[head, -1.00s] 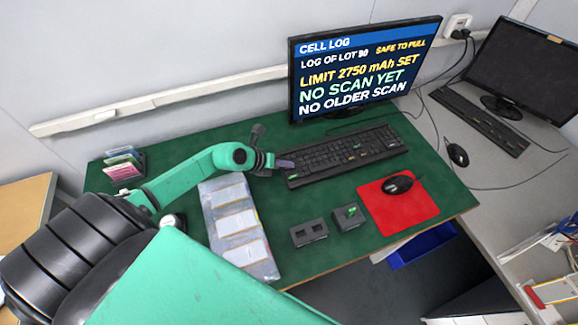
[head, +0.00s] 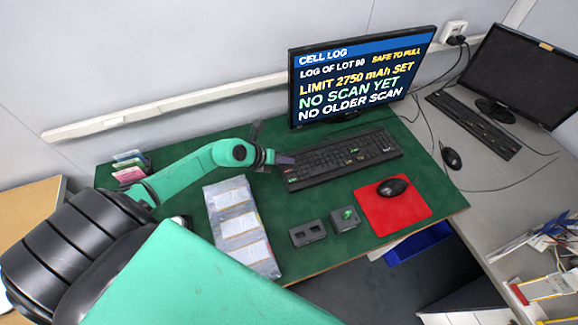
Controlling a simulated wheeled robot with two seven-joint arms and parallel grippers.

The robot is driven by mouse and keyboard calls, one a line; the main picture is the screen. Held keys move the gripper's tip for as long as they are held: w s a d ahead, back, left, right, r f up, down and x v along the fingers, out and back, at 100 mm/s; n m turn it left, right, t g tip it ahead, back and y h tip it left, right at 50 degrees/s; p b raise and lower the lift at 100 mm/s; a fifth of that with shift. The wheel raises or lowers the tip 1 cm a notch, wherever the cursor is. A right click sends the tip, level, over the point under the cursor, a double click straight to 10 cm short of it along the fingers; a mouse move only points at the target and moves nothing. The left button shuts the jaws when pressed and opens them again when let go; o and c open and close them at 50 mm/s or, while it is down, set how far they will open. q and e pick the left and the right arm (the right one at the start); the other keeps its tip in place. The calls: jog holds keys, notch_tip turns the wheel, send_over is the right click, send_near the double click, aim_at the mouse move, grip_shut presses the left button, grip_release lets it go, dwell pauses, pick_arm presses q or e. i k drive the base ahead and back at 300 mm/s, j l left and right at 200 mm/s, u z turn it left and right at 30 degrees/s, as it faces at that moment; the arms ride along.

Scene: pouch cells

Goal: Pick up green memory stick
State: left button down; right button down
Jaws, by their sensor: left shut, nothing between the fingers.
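A small green item (head: 347,213), which looks like the green memory stick, sits in the top of the right-hand of two small dark grey blocks; it is too small to make out in detail. The left-hand block (head: 307,233) has two dark openings and nothing visible in them. My left gripper (head: 286,159) is shut and empty at the left end of the black keyboard (head: 340,160), well behind and to the left of the green item. Whether it touches the keyboard cannot be told. My right gripper is not in view.
A tray with white pouches (head: 263,262) lies left of the blocks. A red mat (head: 408,213) with a black mouse (head: 392,187) lies to their right. A monitor (head: 362,78) stands behind the keyboard. Coloured cards (head: 130,175) stand at the left. Green mat between the keyboard and blocks is clear.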

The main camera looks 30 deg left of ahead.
aim_at(347, 214)
jog(key=k+l, duration=0.5)
jog(key=k, duration=0.15)
jog(key=k+l, duration=0.5)
jog(key=k, duration=0.2)
